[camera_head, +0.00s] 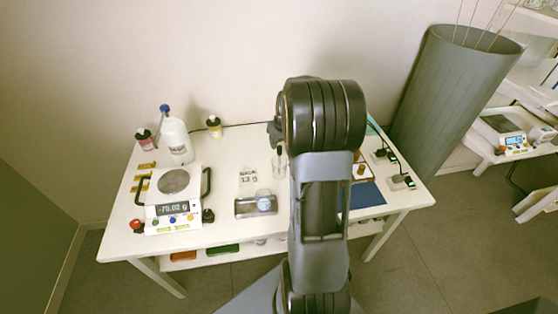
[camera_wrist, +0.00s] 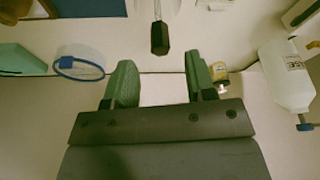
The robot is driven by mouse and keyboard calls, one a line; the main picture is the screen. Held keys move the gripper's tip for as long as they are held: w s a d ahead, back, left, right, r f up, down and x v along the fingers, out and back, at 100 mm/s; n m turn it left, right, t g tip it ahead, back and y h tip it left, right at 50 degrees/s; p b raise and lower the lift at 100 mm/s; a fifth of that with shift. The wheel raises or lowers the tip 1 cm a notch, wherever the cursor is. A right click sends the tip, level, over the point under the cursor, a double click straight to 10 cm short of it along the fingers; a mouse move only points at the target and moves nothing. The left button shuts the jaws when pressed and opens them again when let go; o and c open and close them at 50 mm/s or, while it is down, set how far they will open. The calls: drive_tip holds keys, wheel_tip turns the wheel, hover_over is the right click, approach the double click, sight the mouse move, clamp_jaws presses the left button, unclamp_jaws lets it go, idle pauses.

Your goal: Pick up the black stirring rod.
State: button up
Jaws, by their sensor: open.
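The black stirring rod (camera_wrist: 160,39) shows at the top centre of the wrist view. Its dark faceted end faces my gripper and a thin shaft runs up out of the frame. My gripper (camera_wrist: 160,72) is open and empty, its two green-grey fingers spread on either side of the rod's line. In the wrist picture the rod's dark end lies just beyond the fingertips, not between them. In the head view my arm hides most of the area around the gripper, and I cannot make out the rod clearly there.
The white table (camera_head: 225,150) holds a scale (camera_head: 174,205), a white bottle with a blue cap (camera_head: 177,140), small jars and a clear container (camera_head: 256,204). A blue mat (camera_head: 367,195) lies right of my arm. A tall grey bin (camera_head: 450,90) stands beyond the table's right end.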

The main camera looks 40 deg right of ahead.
sight(280, 147)
drive_tip(key=shift+p+x, duration=0.4)
drive_tip(key=shift+x, duration=2.9)
drive_tip(key=shift+s, duration=0.1)
drive_tip(key=shift+c, duration=0.4)
drive_tip(key=c, duration=0.8)
wheel_tip(280, 147, up, 10)
drive_tip(key=shift+r, duration=0.1)
